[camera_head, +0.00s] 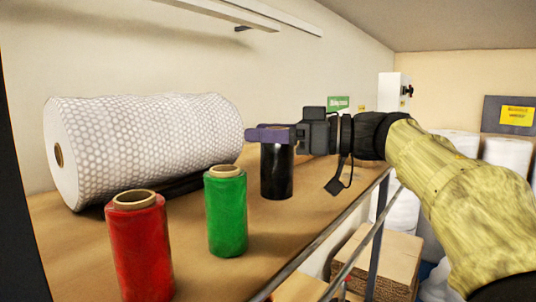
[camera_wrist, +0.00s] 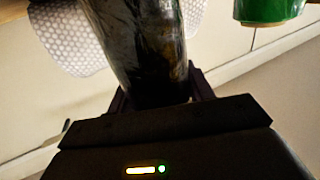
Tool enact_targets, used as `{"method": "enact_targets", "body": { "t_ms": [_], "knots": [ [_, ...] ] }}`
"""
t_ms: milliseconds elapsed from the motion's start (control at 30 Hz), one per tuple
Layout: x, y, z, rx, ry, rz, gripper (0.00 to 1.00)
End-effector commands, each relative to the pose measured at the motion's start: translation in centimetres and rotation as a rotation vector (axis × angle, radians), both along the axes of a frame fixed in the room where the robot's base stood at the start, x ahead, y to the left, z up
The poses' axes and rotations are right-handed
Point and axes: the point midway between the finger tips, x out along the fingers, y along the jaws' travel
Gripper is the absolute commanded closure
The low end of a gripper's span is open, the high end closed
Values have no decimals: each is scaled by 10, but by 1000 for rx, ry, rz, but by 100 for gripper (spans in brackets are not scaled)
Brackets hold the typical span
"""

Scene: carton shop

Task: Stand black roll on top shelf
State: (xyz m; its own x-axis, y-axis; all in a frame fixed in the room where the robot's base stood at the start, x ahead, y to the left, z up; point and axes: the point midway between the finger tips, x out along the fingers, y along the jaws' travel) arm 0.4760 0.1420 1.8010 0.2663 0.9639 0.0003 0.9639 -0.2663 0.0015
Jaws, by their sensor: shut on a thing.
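The black roll (camera_head: 277,175) is upright at the shelf surface (camera_head: 205,272), right of the green roll, in the head view. My gripper (camera_head: 272,134) is shut on its upper end, with the purple fingers across the top. In the wrist view the black roll (camera_wrist: 138,45) fills the middle between the fingers of my gripper (camera_wrist: 158,98). Its lower end appears to meet the shelf, but I cannot tell whether it bears on it or hangs just above.
A green roll (camera_head: 227,212) and a red roll (camera_head: 140,250) stand upright on the shelf. A large bubble-wrap roll (camera_head: 150,140) lies behind them. A metal rail (camera_head: 325,235) runs along the shelf's right edge. Cardboard boxes (camera_head: 365,262) sit lower beyond it.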

Motion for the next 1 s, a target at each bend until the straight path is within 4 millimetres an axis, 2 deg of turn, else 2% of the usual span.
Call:
{"method": "enact_targets", "body": {
  "t_ms": [167, 433, 867, 900, 1000],
  "knots": [
    [0, 0, -5, 1, 2, 0, 92],
    [-1, 0, -34, 0, 1, 0, 92],
    [0, 0, -41, 0, 0, 0, 92],
    [0, 0, -41, 0, 1, 0, 42],
    [0, 0, -41, 0, 1, 0, 26]
  ]
}}
